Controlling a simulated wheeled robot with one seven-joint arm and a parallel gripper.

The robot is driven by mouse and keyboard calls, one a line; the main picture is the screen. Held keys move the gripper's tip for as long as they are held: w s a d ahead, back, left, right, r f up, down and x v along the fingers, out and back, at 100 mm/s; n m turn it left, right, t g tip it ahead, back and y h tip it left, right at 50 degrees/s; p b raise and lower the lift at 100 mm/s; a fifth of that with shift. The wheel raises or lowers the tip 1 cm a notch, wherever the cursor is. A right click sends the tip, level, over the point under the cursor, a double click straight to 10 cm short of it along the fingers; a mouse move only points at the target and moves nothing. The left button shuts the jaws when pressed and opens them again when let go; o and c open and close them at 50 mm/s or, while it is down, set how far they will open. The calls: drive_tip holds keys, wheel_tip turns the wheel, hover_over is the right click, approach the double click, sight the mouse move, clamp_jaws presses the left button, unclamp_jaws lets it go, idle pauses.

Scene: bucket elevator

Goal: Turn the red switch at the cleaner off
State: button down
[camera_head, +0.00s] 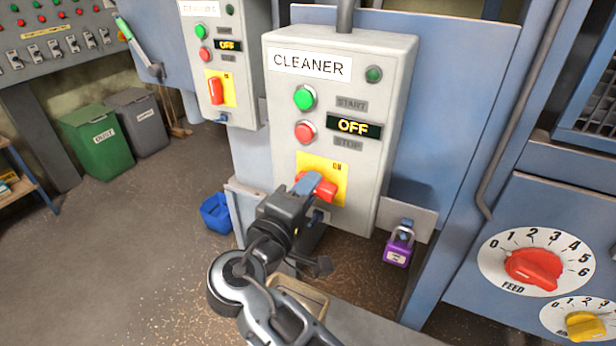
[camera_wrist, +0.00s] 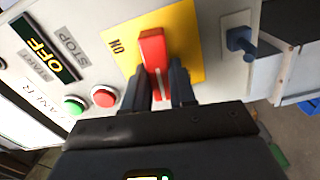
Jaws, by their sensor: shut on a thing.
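The cleaner box (camera_head: 285,120) is a grey panel labelled CLEANER. Its dark display (camera_head: 353,127) reads OFF. The red switch (camera_head: 325,188) sits on a yellow plate (camera_head: 335,168) marked ON near the panel's bottom. Its handle lies crosswise, roughly horizontal on the panel. My gripper (camera_head: 306,184) is at the switch and covers its left part in the head view. In the wrist view the red switch (camera_wrist: 153,45) stands between my gripper's two fingers (camera_wrist: 165,88), which are shut on its handle.
Green (camera_head: 305,98) and red (camera_head: 305,132) buttons are above the switch. A purple padlock (camera_head: 398,250) hangs at the lower right. A second box (camera_head: 240,70) with an upright red switch stands left. Feed dials (camera_head: 533,268) are at the right; a blue bin (camera_head: 215,213) is on the floor.

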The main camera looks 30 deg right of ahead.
drive_tip(key=shift+r+n+p, duration=0.1)
drive_tip(key=shift+n+p, duration=0.4)
drive_tip(key=shift+n, duration=0.2)
drive_tip(key=c, duration=0.9)
unclamp_jaws()
drive_tip(key=shift+f, duration=0.2)
drive_tip(key=shift+b+v, duration=0.8)
drive_tip(key=shift+v, duration=3.05)
